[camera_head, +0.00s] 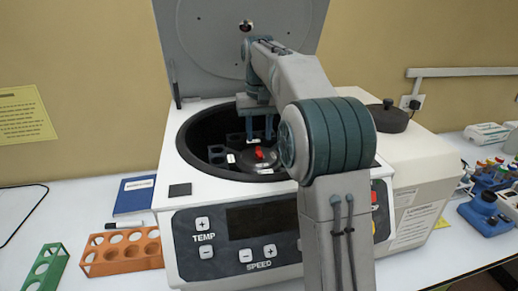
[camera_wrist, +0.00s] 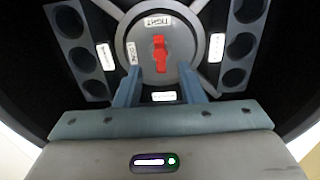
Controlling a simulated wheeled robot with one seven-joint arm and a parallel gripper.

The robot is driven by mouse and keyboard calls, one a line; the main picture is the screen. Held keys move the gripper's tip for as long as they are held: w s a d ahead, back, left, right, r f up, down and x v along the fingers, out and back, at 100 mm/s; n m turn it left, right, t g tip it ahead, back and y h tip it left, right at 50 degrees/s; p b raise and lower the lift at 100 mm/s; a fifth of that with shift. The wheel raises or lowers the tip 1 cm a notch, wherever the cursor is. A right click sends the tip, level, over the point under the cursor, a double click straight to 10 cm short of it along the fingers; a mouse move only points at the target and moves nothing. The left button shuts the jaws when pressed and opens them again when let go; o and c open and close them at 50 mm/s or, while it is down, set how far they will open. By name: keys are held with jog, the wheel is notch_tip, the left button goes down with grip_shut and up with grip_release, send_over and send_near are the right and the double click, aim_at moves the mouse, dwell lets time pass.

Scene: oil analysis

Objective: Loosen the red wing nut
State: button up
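The red wing nut (camera_head: 259,154) sits at the centre of the rotor inside the open centrifuge bowl. In the wrist view the red wing nut (camera_wrist: 160,54) stands on a round grey disc (camera_wrist: 180,40) with labels, one reading "TIGHT" above the nut. Its long side runs roughly up and down in that view. My gripper (camera_head: 262,138) is inside the bowl above the rotor. In the wrist view my gripper (camera_wrist: 158,78) has its two fingers apart, with nothing between them, and the nut shows just beyond the tips.
The centrifuge (camera_head: 180,215) has its grey lid (camera_head: 205,50) raised at the back. The bowl wall surrounds my gripper closely. Rotor tube holders (camera_wrist: 75,45) flank the disc. Orange (camera_head: 122,256) and green (camera_head: 45,272) racks stand at left; a dark-lidded pot (camera_head: 388,118) is at right.

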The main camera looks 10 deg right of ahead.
aim_at(259, 150)
notch_tip(259, 150, down, 5)
jog(key=shift+r, duration=0.1)
dwell(0.3)
grip_shut()
